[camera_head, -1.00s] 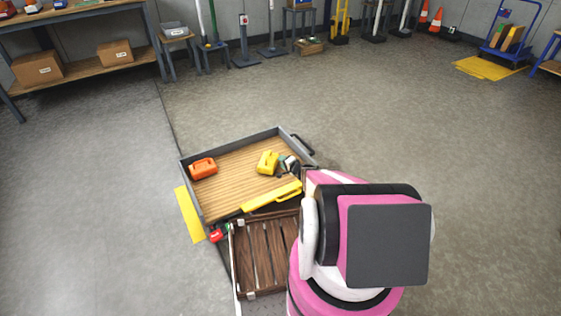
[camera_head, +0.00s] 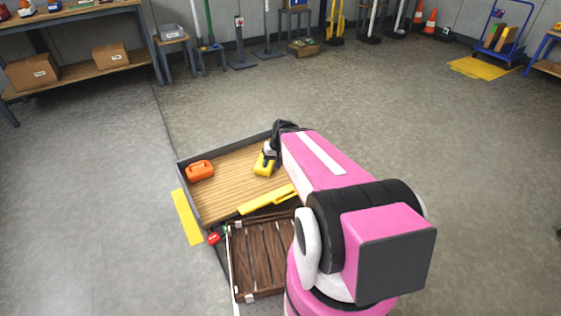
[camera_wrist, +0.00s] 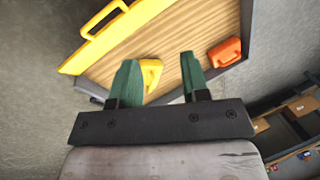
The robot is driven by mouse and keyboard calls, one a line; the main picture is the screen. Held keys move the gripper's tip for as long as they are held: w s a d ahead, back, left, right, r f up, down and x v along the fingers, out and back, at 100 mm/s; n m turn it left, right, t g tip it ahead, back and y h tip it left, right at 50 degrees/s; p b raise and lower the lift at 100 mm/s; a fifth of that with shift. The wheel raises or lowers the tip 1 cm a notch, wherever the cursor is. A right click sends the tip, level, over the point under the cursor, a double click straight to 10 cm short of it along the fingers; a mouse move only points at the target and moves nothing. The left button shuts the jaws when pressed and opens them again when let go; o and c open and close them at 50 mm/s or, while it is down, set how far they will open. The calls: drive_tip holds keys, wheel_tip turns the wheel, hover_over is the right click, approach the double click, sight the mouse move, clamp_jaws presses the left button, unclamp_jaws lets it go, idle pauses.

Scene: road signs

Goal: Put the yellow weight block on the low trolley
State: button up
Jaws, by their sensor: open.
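The yellow weight block (camera_head: 264,166) sits on the ribbed wooden deck of a grey-rimmed tray (camera_head: 180,192), near its back right. My gripper (camera_head: 268,151) is at the block's far side in the head view and partly hides it. In the wrist view my gripper (camera_wrist: 160,61) has its green fingers apart. The yellow block (camera_wrist: 151,72) shows beyond and between them, partly behind the left finger; contact cannot be told. A dark slatted platform (camera_head: 262,260) stands in front of the tray; I cannot tell whether it or the blue trolley (camera_head: 490,48) at the back right is the low trolley.
An orange block (camera_head: 200,170) sits at the tray's left. A long yellow bar with a handle (camera_head: 265,199) lies along its front. A red item (camera_head: 213,239) is by the platform's corner. Shelves (camera_head: 80,75) stand at the back left. The floor beyond the tray is open.

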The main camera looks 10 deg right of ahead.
drive_tip(key=s+d+r+h, duration=0.3)
drive_tip(key=s+r, duration=0.1)
drive_tip(key=shift+r+g, duration=0.2)
drive_tip(key=shift+g, duration=0.1)
idle(0.8)
